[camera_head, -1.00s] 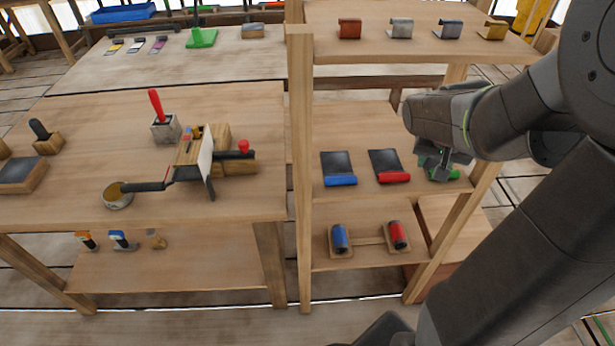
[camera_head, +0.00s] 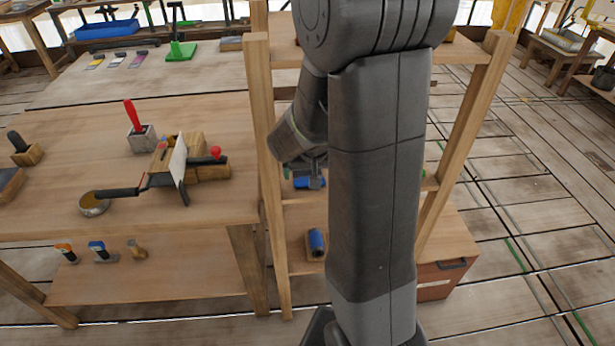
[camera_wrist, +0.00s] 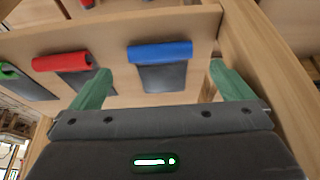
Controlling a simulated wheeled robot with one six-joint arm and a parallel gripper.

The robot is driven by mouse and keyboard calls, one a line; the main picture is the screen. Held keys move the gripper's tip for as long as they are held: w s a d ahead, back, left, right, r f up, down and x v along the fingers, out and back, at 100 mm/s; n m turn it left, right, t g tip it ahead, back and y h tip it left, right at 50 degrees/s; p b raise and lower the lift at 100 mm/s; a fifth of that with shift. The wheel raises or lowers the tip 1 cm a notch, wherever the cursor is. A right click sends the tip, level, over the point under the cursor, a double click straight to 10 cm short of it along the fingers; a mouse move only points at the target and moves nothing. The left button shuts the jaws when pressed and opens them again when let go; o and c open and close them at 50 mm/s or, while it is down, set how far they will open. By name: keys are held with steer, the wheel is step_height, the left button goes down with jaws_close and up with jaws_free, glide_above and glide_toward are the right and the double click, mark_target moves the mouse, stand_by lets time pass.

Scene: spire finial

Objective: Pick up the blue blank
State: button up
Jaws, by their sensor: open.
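The blue blank, a dark flat sheet with a blue rolled edge (camera_wrist: 160,52), lies on the shelf board in the wrist view. In the head view only its blue edge (camera_head: 309,183) shows, since my arm hides much of the shelf. My gripper (camera_wrist: 160,70) is open, with its two green fingers apart on either side of the sheet. Nothing is held between them. In the head view my gripper (camera_head: 308,160) is just above the blank, partly hidden by my arm.
A red-edged sheet (camera_wrist: 61,62) and a green-edged one (camera_wrist: 8,71) lie beside it. Shelf posts (camera_wrist: 280,75) stand close on the right in the wrist view. A blue cylinder (camera_head: 316,242) stands on the lower shelf. A workbench (camera_head: 80,150) with tools is on the left.

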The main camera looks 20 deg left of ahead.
steer(key=shift+x, duration=2.6)
steer(key=shift+w, duration=0.1)
steer(key=shift+r, duration=0.1)
steer(key=c, duration=1.2)
